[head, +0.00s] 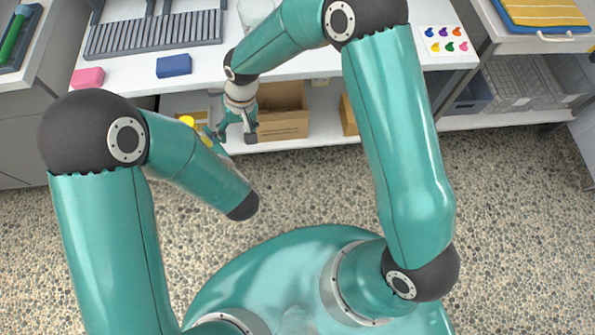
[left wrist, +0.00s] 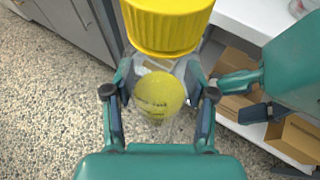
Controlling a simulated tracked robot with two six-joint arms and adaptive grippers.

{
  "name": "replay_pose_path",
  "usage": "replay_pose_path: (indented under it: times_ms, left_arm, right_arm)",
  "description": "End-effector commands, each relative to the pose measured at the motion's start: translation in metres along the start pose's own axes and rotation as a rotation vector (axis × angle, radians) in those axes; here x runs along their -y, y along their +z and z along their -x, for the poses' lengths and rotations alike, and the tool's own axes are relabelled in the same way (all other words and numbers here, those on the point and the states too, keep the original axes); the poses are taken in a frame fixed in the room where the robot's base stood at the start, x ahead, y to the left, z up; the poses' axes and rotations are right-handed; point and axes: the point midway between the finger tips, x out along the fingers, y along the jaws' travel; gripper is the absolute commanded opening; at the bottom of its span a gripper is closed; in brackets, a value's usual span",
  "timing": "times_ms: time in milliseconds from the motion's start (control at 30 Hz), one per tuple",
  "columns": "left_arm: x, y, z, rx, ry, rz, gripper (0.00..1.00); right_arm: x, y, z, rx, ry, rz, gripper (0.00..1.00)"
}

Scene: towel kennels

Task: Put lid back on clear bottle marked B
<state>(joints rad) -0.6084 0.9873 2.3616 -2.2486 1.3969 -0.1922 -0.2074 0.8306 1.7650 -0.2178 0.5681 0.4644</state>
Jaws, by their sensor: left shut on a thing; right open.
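In the left wrist view, a ribbed yellow lid (left wrist: 168,28) is large at the top edge. Just below it, a clear bottle with a rounded yellow part bearing faint dark marks (left wrist: 158,95) sits between the fingers of my left gripper (left wrist: 157,78), which is shut on it. I cannot read a letter, nor tell whether the lid is seated. In the head view the yellow lid (head: 187,122) is small, in front of the table edge; my left gripper is mostly hidden. My right gripper (head: 238,135) is open, close to its right, and also shows in the left wrist view (left wrist: 240,98).
The white table (head: 120,78) holds a grey rack (head: 150,38), a pink block (head: 88,78), a blue block (head: 174,66) and a clear vessel (head: 255,12). A cardboard box (head: 283,112) stands on the shelf below. The pebbled floor in front is clear.

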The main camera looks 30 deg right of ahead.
Motion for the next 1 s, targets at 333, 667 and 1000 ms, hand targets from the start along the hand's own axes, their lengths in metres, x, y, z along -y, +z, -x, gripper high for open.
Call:
replay_pose_path:
  times_ms: [333, 667, 1000]
  left_arm:
    - [0.0, 0.001, 0.0, 0.001, 0.0, 0.0, 0.0]
    - [0.0, 0.001, 0.0, 0.001, 0.0, 0.0, 0.0]
    - [0.0, 0.001, 0.0, 0.002, 0.001, 0.001, 0.0]
  right_arm:
    - [-0.084, 0.128, -0.093, 0.006, -0.12, -0.07, 0.66]
    - [-0.113, 0.186, -0.101, -0.026, -0.114, -0.103, 0.66]
    - [-0.114, 0.187, -0.101, -0.029, -0.113, -0.103, 0.66]
